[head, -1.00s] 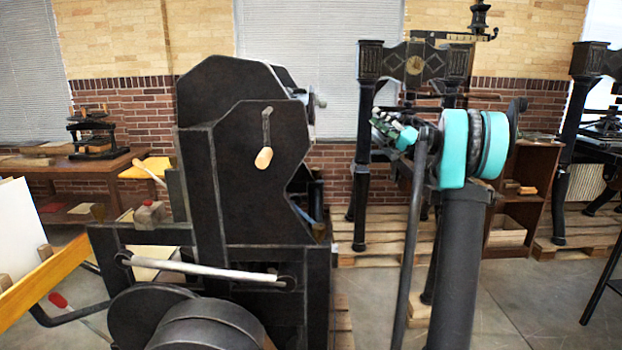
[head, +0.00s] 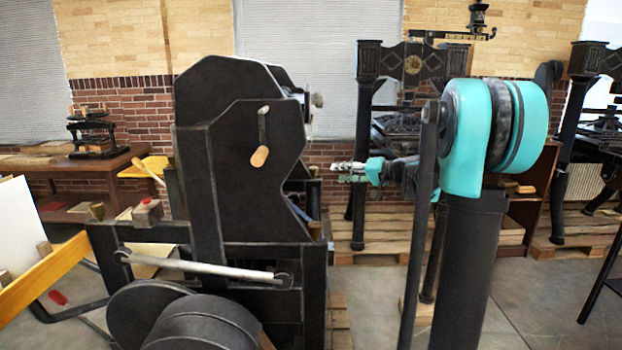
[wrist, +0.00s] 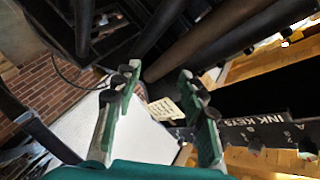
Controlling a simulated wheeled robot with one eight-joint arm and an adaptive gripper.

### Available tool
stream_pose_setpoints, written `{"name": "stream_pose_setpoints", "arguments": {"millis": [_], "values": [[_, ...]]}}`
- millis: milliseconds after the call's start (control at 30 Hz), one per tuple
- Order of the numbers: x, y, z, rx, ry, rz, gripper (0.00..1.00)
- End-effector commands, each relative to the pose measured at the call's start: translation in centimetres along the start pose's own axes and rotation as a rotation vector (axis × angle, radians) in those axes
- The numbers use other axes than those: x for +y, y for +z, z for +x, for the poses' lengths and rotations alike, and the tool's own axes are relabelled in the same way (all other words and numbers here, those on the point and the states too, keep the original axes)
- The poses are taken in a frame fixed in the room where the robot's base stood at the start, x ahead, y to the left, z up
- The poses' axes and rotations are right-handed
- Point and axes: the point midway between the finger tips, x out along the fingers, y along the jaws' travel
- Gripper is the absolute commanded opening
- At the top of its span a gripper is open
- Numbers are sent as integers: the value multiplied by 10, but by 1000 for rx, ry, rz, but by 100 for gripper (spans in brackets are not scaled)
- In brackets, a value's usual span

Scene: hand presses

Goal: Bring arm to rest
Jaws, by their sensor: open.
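My gripper (head: 348,172) shows in the head view just right of the large black press, pointing left toward it, with the teal and black arm behind it. In the wrist view my gripper (wrist: 162,85) has its two green fingers spread apart, with nothing held between them. Beyond the fingers are dark rollers (wrist: 190,45) and a black plate lettered "INK KEYS" (wrist: 250,120). A small pale label (wrist: 166,109) shows between the fingertips. Whether the fingers touch any part of the press cannot be told.
The large black press (head: 245,160), with a wooden-gripped crank (head: 260,156) and a pale bar (head: 200,268), stands close on the left. A wooden bench (head: 100,165) with a small press is behind it. Another iron press (head: 365,100) stands on pallets behind my arm. Some floor (head: 530,300) is clear at right.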

Motion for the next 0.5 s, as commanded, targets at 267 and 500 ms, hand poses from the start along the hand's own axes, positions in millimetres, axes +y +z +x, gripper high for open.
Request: {"name": "stream_pose_setpoints", "arguments": {"millis": [267, 500], "values": [[54, 153, -37, -171, 459, -77, 41], [95, 229, -96, -212, 770, -195, 41]]}}
